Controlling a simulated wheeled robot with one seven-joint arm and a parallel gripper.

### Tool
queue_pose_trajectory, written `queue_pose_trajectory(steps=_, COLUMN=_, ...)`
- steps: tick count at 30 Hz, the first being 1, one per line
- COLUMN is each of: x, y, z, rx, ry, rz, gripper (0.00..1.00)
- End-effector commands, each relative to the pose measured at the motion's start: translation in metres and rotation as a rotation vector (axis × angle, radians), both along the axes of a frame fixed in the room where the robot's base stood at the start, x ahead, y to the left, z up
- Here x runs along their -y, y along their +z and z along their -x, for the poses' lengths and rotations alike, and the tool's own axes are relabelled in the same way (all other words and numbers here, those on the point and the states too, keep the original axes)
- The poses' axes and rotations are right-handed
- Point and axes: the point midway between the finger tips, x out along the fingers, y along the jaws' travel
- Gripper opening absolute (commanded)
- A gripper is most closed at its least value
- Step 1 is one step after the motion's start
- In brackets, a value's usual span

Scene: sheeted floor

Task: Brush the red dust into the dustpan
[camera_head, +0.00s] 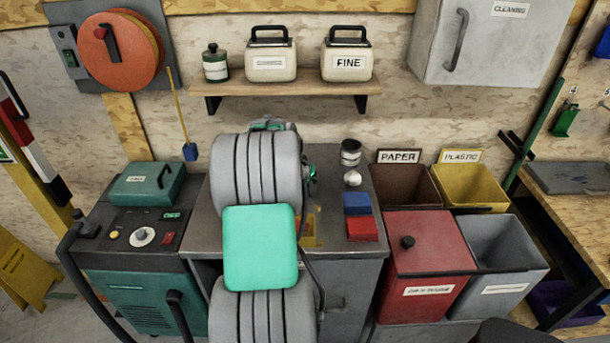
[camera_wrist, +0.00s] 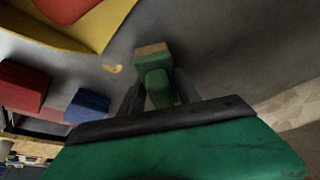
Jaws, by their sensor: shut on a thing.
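My gripper (camera_wrist: 158,92) is shut on a green brush (camera_wrist: 154,75) with a tan end, probably its bristles. The brush is over the dark grey bench top. A yellow piece that looks like the dustpan (camera_wrist: 112,32) is at the upper left of the wrist view, apart from the brush. A dark red shape (camera_wrist: 62,8) lies within its outline; I cannot tell whether this is the red dust. In the head view a bit of yellow (camera_head: 312,232) shows beside my arm, which hides my gripper, the brush and most of the work area.
A blue block (camera_head: 356,203) and a red block (camera_head: 362,228) lie at the bench's right side; a small dark-lidded jar (camera_head: 351,152) stands behind them. Bins (camera_head: 430,262) adjoin on the right, a green-and-black machine (camera_head: 140,250) on the left. A shelf (camera_head: 285,85) hangs above.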

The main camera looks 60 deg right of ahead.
Motion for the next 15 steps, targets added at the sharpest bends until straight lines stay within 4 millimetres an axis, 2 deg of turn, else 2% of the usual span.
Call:
queue_pose_trajectory(steps=10, x=-0.027, y=-0.001, z=0.007, rx=-0.001, ry=-0.006, rz=-0.001, gripper=0.0)
queue_pose_trajectory(steps=13, x=-0.026, y=0.02, z=0.004, rx=0.002, ry=-0.003, rz=0.002, gripper=0.0)
queue_pose_trajectory(steps=15, x=-0.026, y=0.026, z=0.005, rx=0.0, ry=-0.003, rz=0.0, gripper=0.0)
